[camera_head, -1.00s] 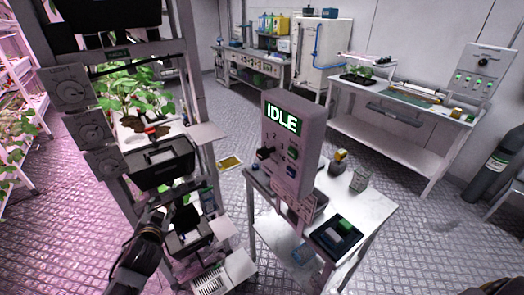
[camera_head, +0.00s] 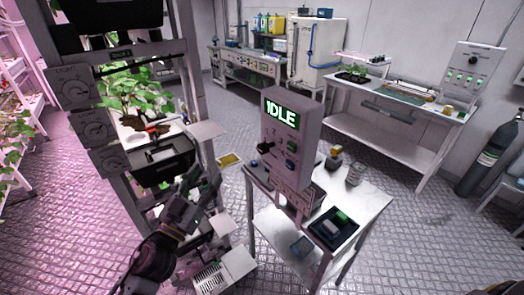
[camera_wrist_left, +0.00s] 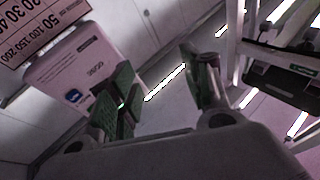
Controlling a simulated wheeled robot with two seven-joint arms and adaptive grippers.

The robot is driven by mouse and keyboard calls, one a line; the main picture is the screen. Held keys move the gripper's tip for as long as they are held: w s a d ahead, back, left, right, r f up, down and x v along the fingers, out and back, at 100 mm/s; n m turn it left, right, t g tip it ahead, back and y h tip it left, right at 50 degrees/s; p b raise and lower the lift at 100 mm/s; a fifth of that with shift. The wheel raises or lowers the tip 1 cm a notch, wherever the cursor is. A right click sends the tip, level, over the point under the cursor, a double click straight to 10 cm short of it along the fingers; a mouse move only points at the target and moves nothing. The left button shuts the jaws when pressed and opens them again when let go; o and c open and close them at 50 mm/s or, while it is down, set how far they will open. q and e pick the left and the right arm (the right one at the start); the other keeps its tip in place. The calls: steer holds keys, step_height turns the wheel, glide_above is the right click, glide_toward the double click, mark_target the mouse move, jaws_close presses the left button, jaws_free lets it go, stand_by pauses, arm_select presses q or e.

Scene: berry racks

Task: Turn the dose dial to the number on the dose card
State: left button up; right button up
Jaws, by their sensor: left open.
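A grey control box (camera_head: 290,140) with a green-lit IDLE display stands on a small white table. A black knob (camera_head: 265,147) with small numbers around it sits on its face; I cannot tell whether it is the dose dial. In the left wrist view, the open fingers (camera_wrist_left: 160,90) show green pads, with a pale labelled panel (camera_wrist_left: 80,70) beyond.
A plant rack with several grey dial plates (camera_head: 72,88) stands left, close to my left arm. A workbench (camera_head: 385,140) is behind, right.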

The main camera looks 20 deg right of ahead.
mark_target(260, 151)
arm_select(q)
steer(key=s+d+r+n+g+h, duration=0.1)
steer(key=s+d+g+h, duration=0.3)
steer(key=s+g+h, duration=0.1)
steer(key=shift+s+d+r+n+g+h, duration=0.3)
steer(key=shift+s+n, duration=0.1)
steer(key=shift+s, duration=0.3)
arm_select(e)
steer(key=w+t, duration=0.1)
steer(key=w, duration=0.1)
steer(key=w+a+t, duration=0.1)
steer(key=shift+w+f, duration=0.15)
steer(key=shift+w, duration=0.2)
arm_select(q)
steer(key=shift+p+x, duration=1.25)
steer(key=shift+x, duration=5.65)
arm_select(e)
steer(key=shift+r, duration=1.4)
arm_select(q)
steer(key=shift+c, duration=0.2)
steer(key=c, duration=1)
arm_select(e)
steer(key=shift+d, duration=0.1)
